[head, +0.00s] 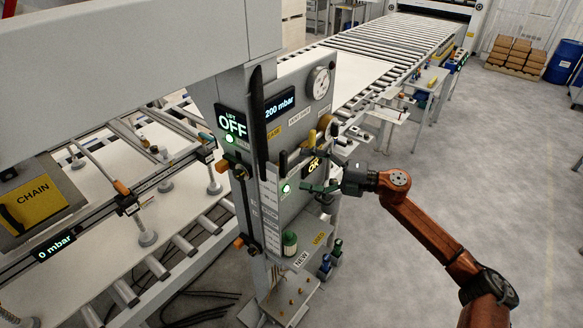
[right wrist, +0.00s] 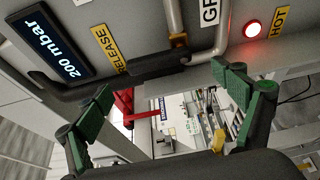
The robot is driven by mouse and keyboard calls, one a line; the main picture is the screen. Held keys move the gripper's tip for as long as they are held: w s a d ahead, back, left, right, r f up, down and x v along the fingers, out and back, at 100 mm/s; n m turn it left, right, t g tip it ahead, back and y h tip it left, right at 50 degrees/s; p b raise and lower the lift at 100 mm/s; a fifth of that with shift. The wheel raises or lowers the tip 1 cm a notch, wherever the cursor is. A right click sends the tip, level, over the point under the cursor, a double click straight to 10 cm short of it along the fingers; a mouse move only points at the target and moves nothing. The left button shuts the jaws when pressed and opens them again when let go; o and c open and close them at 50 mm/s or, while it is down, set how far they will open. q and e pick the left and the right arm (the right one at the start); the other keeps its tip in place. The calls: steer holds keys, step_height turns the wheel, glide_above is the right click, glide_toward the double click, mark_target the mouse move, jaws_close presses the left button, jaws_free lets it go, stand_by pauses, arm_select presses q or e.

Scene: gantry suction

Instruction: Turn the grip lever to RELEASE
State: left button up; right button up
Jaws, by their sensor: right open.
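The grey control panel (head: 297,88) stands on a column in the head view. In the right wrist view a yellow RELEASE label (right wrist: 109,50) sits beside a dark bar-like handle (right wrist: 158,65), which looks like the grip lever. A white label starting with G is cut off at the top edge. My right gripper (head: 313,187) is at the panel's right side, and partly merges with it in the head view. In the right wrist view the gripper (right wrist: 165,100) is open and its fingers are wide apart. The handle is above the gap between them, not clasped. My left gripper is not in view.
A 200 mbar display (right wrist: 58,45) and a lit red lamp (right wrist: 252,29) flank the handle.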

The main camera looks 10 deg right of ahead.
steer(key=v, duration=0.6)
steer(key=shift+d, duration=0.25)
steer(key=shift+s, duration=0.1)
